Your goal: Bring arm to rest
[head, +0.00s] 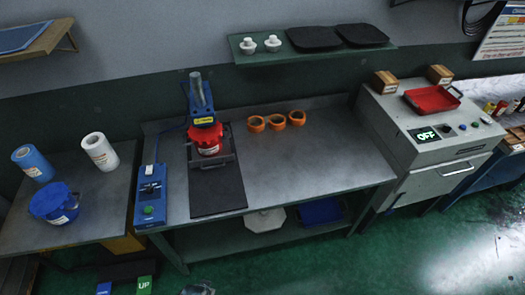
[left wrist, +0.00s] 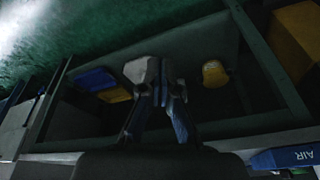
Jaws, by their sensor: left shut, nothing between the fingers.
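My left gripper (left wrist: 164,98) shows in the left wrist view with its two fingers close together, shut and empty. It is in front of the open lower shelf of the workbench and touches nothing that I can see. In the head view a small dark piece (head: 198,288) shows at the bottom edge; I cannot tell whether it is part of my gripper. My right gripper is in neither view.
The workbench (head: 335,165) carries a press with a red part (head: 207,140), a blue control box (head: 150,195) and orange rings (head: 277,122). A side table (head: 95,215) stands left, a machine reading OFF (head: 430,150) right. Green floor (head: 300,268) in front is largely clear.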

